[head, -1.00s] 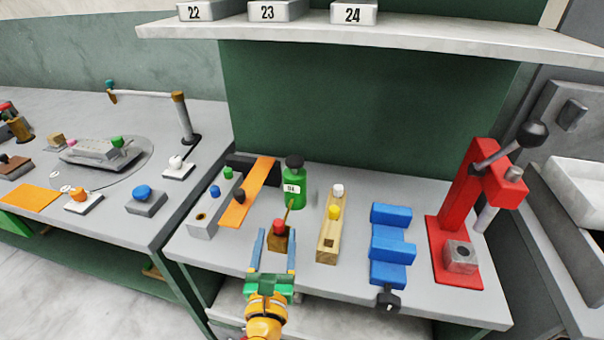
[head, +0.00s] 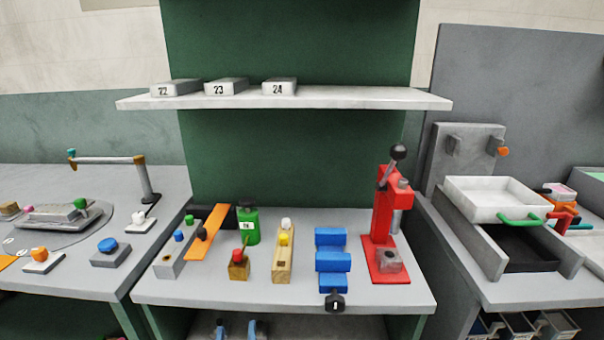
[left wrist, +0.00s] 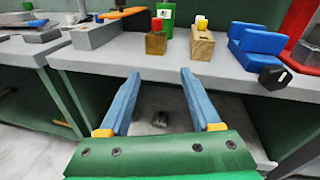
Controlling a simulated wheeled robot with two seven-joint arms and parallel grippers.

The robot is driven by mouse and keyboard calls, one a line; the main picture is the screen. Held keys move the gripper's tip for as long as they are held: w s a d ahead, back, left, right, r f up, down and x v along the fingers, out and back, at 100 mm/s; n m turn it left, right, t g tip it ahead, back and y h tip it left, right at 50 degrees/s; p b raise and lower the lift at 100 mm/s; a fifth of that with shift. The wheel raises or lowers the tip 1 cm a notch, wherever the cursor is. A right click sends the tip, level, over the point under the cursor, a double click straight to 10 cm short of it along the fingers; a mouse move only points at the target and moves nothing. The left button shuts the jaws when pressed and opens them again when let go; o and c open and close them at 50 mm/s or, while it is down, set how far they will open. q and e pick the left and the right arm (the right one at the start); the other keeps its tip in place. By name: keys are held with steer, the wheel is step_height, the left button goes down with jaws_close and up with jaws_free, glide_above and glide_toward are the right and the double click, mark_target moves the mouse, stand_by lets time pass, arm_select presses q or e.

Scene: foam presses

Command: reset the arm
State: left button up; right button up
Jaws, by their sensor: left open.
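My left gripper (left wrist: 160,100) shows in the left wrist view with its two blue fingers spread apart and nothing between them. It is in front of the bench's front edge, below the top. In the head view only its blue fingertips (head: 237,328) show at the bottom edge, in front of the bench. My right gripper is in neither view now.
The bench (head: 200,292) holds a wooden block with a red knob (head: 239,268), a green bottle (head: 248,226), a wooden block with a yellow knob (head: 283,262), a blue vise (head: 332,262) and a red press (head: 383,225). A shelf (head: 350,98) hangs above.

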arm_select(q)
steer(key=s+f+n+g+h, duration=0.1)
steer(key=s+f+n+g, duration=0.35)
steer(key=f, duration=0.75)
steer(key=s+f+n+g+h, duration=0.1)
steer(key=s+f+n+g, duration=0.2)
steer(key=f+n, duration=0.55)
steer(key=s+a+f+n+g, duration=0.3)
steer(key=s+f+n, duration=0.5)
steer(key=s, duration=0.5)
steer(key=s+a+f+n+g, duration=0.3)
steer(key=s+f+n+g, duration=0.2)
steer(key=s+f+n, duration=0.4)
steer(key=s+f, duration=0.1)
steer(key=s, duration=0.3)
steer(key=shift+s+a+n, duration=0.15)
steer(key=shift+a+n, duration=0.05)
steer(key=shift+n, duration=0.1)
